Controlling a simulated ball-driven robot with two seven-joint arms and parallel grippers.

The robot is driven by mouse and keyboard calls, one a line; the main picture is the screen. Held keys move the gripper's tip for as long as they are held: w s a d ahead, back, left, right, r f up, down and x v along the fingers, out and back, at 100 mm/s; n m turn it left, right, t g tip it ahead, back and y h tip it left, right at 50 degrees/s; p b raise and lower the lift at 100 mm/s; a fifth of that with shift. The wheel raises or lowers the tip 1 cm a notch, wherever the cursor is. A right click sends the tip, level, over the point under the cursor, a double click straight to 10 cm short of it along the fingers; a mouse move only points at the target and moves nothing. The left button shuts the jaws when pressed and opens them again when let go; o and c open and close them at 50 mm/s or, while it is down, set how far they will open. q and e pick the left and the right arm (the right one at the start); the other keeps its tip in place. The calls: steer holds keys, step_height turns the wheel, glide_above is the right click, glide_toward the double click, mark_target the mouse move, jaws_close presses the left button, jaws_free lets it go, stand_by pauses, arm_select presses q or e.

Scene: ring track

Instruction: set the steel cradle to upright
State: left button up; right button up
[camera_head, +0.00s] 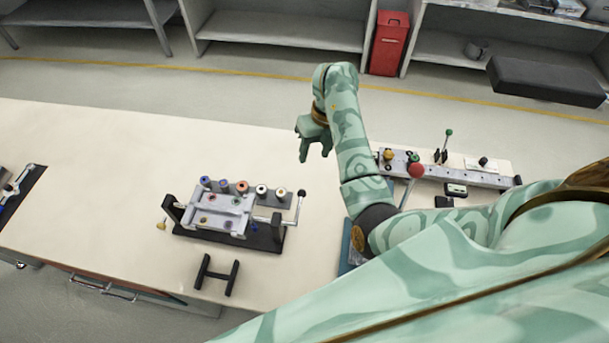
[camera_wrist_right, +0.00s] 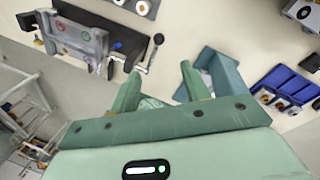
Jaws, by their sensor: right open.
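The steel cradle (camera_head: 222,212) is a pale grey plate with coloured round parts on it, held between black end posts on a dark base. Its face looks tilted toward me; I cannot tell the exact angle. A rod with a black-knobbed lever (camera_head: 300,194) comes out at its right end. The cradle (camera_wrist_right: 78,40) is at the upper left of the right wrist view, with the black knob (camera_wrist_right: 158,39) beyond the fingertips. My right gripper (camera_head: 316,156) is open and empty, above and behind the lever, apart from it. My left gripper is not in view.
Several round coloured parts (camera_head: 242,187) stand in a row behind the cradle. A black H-shaped piece (camera_head: 217,275) lies in front. A long grey fixture (camera_head: 455,173) with a red-knobbed lever is at right. A teal tray (camera_wrist_right: 225,72) lies near the gripper.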

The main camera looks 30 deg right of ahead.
steer(key=b, duration=0.2)
glide_toward(303, 191)
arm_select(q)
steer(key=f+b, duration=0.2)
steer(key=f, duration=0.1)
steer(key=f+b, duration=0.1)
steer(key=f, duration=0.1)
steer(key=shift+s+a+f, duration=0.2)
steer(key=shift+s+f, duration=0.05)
arm_select(e)
steer(key=f, duration=0.3)
steer(key=a+f, duration=0.1)
steer(key=f, duration=0.5)
steer(key=shift+w+a+f, duration=0.15)
steer(key=shift+a, duration=0.25)
jaws_close()
